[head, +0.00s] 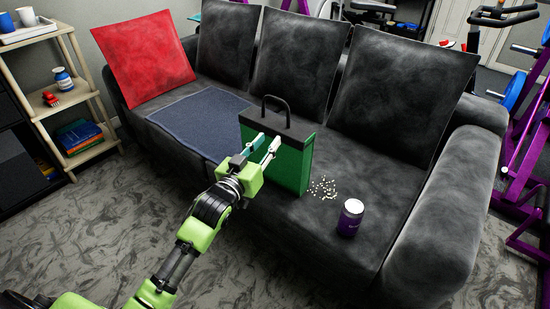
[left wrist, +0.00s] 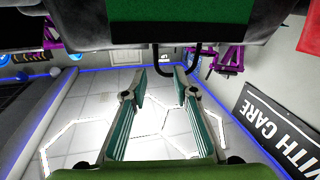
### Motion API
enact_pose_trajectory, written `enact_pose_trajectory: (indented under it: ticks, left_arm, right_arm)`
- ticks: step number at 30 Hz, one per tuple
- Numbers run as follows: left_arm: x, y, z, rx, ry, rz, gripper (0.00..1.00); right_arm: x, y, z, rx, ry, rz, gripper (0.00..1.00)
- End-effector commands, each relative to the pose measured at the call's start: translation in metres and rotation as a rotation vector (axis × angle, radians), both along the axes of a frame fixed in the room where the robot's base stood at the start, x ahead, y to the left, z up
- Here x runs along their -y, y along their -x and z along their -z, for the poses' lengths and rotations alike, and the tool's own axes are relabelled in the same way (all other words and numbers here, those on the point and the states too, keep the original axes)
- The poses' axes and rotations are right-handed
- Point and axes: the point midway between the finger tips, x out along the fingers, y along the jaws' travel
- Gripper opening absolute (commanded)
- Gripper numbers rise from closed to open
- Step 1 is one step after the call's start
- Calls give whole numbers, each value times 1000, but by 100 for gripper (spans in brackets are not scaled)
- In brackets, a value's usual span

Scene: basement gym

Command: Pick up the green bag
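The green bag (head: 292,168), with a black top band and a black loop handle (head: 265,103), stands upright on the grey sofa seat. My left gripper (head: 263,147) is open and empty at its near left side, overlapping its front in the head view. In the left wrist view the bag (left wrist: 190,12) fills the top edge upside down, with its handle (left wrist: 199,62) hanging near the open fingertips (left wrist: 162,80). I cannot tell whether the fingers touch the bag. My right gripper is in neither view.
A wooden shelf (head: 88,72) stands at left. Carpet in front is clear.

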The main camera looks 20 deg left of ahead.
Motion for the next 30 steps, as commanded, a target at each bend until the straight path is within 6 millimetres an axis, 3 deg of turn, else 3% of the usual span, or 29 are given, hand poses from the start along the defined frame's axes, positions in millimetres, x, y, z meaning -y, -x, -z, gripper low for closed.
enact_pose_trajectory:
  ticks: [8, 16, 25, 30]
  left_arm:
    - [7, -54, -1, 2, 1, 1, 26]
    - [10, -79, 0, -1, 1, 1, 26]
    - [19, -117, 3, -1, 0, 1, 26]
    - [20, -129, 1, -1, 0, 2, 26]
  right_arm:
    - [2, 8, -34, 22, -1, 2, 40]
    - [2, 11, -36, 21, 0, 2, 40]
    - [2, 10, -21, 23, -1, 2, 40]
    - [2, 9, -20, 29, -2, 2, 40]
